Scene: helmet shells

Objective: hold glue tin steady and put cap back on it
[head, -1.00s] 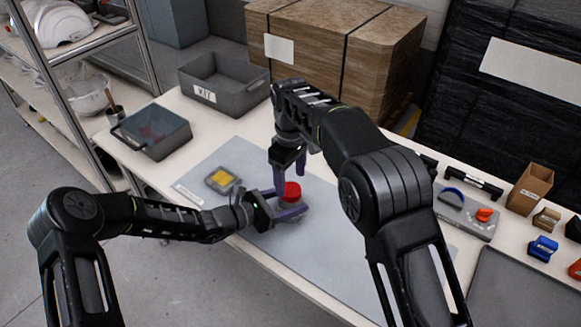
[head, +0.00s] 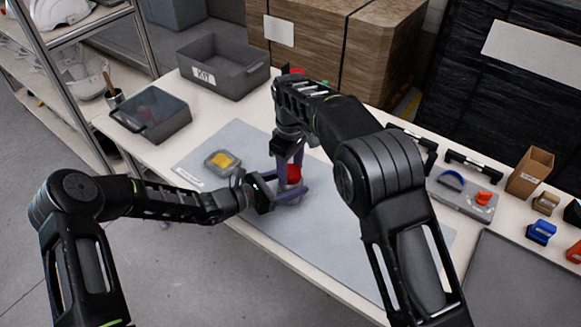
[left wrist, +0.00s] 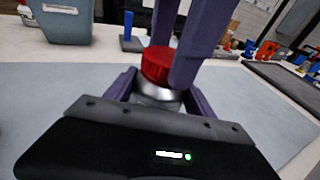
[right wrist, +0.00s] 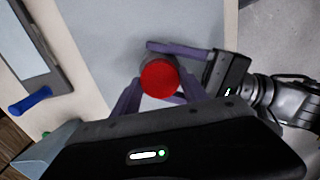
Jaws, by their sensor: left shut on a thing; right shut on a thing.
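The glue tin (left wrist: 157,92) stands upright on the grey mat, its metallic upper part showing in the left wrist view. The red cap (head: 294,173) sits at the top of the tin; it also shows in the left wrist view (left wrist: 157,63) and from above in the right wrist view (right wrist: 159,79). My left gripper (head: 288,195) is shut around the tin's body from the side, low over the mat. My right gripper (head: 288,168) reaches down from above and is shut on the red cap. Fingers hide part of the tin, and I cannot tell how far the cap is seated.
The grey mat (head: 335,225) is clear around the tin, except for a small grey case with a yellow pad (head: 222,160) to the left. Grey bins (head: 225,80) stand behind. A grey box with blue and orange parts (head: 462,195) and a dark tray (head: 520,280) are at right.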

